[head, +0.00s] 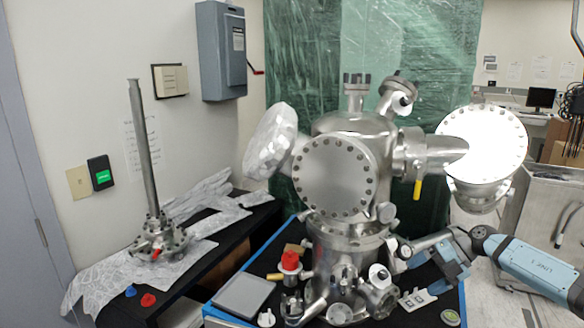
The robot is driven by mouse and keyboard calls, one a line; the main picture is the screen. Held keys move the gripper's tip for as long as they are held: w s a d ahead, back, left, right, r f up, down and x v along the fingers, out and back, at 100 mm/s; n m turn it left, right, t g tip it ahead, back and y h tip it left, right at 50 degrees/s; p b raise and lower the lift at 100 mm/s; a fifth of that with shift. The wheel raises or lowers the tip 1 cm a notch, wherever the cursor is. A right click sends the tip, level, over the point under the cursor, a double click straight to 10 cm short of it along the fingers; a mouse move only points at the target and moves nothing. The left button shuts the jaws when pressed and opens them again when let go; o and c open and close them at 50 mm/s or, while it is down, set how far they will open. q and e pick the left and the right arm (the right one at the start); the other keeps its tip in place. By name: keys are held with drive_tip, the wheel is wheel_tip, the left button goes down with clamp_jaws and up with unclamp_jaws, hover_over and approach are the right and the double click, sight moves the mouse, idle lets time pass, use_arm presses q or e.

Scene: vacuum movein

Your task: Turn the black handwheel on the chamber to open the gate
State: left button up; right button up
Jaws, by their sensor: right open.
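The steel vacuum chamber (341,240) stands upright in the middle, with a large bolted round flange (336,176) facing me. I cannot make out a black handwheel on it; it may be hidden or too small. My right gripper (410,259) comes in from the right, low beside the chamber's right side. It is open, and I see nothing held in it. I cannot tell whether its fingers touch any chamber part. My left gripper is not in view.
The black, blue-edged table (239,291) holds a grey tray (243,295), a red-capped part (290,262) and several small fittings around the chamber base. A yellow handle (417,189) hangs above my right gripper. A tall steel rod (145,150) on a flange stands on the left bench.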

drive_tip(key=s+a+m+t+y, duration=0.25)
drive_tip(key=a+m+t, duration=0.3)
drive_tip(key=a, duration=0.55)
drive_tip(key=s+a+m+t+y, duration=0.2)
drive_tip(key=s+a+m+t, duration=0.25)
drive_tip(key=a+t, duration=0.4)
drive_tip(key=s+d+f+m+g+h, duration=0.45)
drive_tip(key=s+m, duration=0.25)
drive_tip(key=s, duration=0.5)
drive_tip(key=s+d+f+m+g+h, duration=0.35)
drive_tip(key=s+m+h, duration=0.2)
drive_tip(key=s, duration=0.65)
drive_tip(key=s+d+f+m+g+h, duration=0.35)
drive_tip(key=s+m, duration=0.45)
drive_tip(key=s, duration=0.5)
use_arm(q)
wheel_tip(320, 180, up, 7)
drive_tip(key=p, duration=0.7)
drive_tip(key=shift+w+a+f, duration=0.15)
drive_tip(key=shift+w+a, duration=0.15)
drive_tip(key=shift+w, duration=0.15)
use_arm(e)
drive_tip(key=w+a+f+n+t+y, duration=0.1)
drive_tip(key=w+a+f+t+y, duration=0.1)
drive_tip(key=w+a+f+t, duration=0.4)
drive_tip(key=shift+w+t, duration=0.2)
drive_tip(key=shift+t, duration=0.75)
